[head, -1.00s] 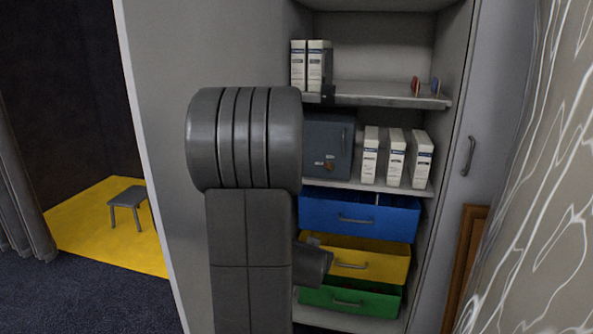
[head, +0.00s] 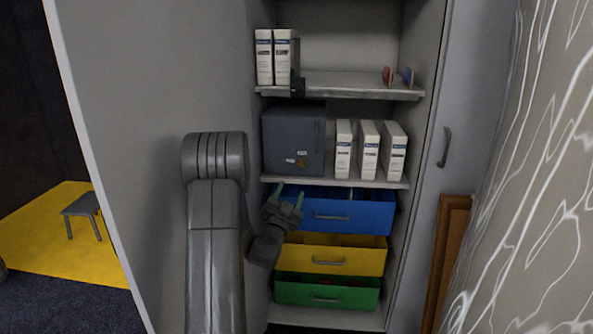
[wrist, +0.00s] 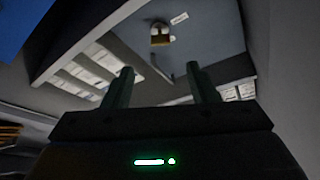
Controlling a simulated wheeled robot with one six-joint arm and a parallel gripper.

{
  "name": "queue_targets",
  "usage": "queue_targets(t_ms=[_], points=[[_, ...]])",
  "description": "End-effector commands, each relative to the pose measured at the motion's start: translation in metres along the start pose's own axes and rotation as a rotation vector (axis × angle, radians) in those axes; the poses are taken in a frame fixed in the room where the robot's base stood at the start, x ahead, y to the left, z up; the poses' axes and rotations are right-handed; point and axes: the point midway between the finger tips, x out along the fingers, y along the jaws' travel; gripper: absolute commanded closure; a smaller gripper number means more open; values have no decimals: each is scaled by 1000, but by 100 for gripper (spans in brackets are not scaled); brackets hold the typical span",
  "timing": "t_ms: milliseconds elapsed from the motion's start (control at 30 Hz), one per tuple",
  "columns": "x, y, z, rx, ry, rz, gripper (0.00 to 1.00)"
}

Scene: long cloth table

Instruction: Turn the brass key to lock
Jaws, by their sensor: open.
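The grey-blue lockbox (head: 285,130) stands on the middle shelf of the open cabinet. The small brass key and lock plate (head: 298,162) sits low on its front, beside a white label. The brass piece (wrist: 160,38) also shows in the wrist view, beyond and above the fingertips; the key's exact angle is too small to tell. My gripper (head: 289,193) is open and empty, in front of the blue drawer, below the lockbox and apart from it. In the wrist view my gripper (wrist: 160,70) has its two fingers spread, pointing toward the box front.
White binders (head: 369,150) stand right of the lockbox. The blue drawer (head: 345,214), yellow drawer (head: 350,258) and green drawer (head: 325,293) below stick out. The cabinet's side panel is left of my arm. A marbled surface (head: 530,180) is at right.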

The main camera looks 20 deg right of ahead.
Motion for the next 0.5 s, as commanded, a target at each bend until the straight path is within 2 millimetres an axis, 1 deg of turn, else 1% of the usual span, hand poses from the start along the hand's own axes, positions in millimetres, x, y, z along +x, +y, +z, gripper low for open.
queue_targets(t_ms=[33, 100, 300, 400, 500], points=[[11, 0, 0, 0, 4, 0, 47], [26, 0, 0, 0, 3, -1, 47], [67, 0, 0, 1, 2, 0, 47], [83, 0, 0, -1, 1, 0, 47], [95, 0, 1, -1, 0, 0, 47]])
